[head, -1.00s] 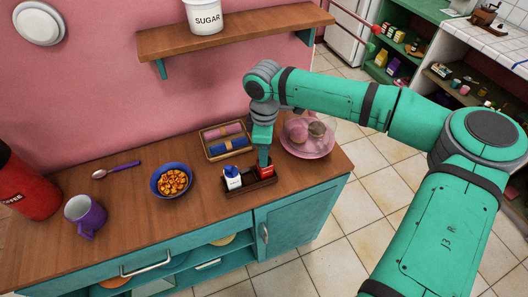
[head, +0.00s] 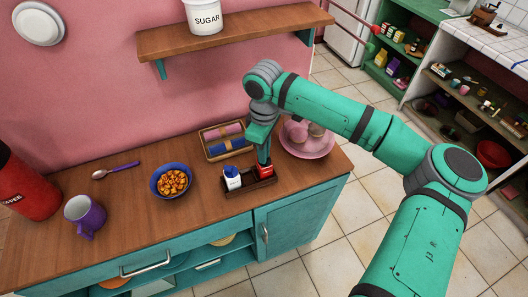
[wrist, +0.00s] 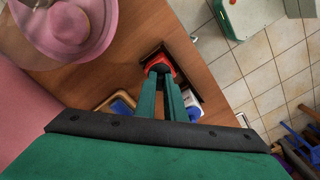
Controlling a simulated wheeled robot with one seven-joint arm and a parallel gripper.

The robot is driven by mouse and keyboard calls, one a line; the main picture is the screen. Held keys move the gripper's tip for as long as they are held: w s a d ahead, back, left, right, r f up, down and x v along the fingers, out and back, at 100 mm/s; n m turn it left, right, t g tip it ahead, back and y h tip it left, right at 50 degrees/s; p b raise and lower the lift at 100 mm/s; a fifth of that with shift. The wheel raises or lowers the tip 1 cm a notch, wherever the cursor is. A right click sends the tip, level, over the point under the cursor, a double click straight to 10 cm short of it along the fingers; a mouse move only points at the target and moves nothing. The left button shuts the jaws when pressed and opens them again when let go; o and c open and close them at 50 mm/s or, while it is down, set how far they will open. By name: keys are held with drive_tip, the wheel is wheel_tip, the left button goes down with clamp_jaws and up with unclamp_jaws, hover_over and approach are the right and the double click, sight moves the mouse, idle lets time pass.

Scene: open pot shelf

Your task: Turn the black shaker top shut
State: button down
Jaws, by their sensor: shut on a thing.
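In the wrist view, the red shaker (wrist: 168,59) stands at the tips of my gripper (wrist: 160,72). My gripper (head: 264,162) points down at it from above, shut on the black top, which is mostly hidden between the fingers. A white shaker with a blue top (head: 232,178) stands in the same tray to the left. It also shows in the wrist view (wrist: 191,103), beside the fingers.
A pink plate (head: 318,150) with round pastries is right of the tray. A basket with rolled napkins (head: 228,141) lies behind. A blue bowl of food (head: 171,181) and a purple mug (head: 85,215) stand to the left. A shelf (head: 235,36) hangs above.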

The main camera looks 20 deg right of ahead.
drive_tip(key=c, duration=1.8)
unclamp_jaws()
wheel_tip(320, 180, up, 11)
drive_tip(key=shift+f, duration=0.1)
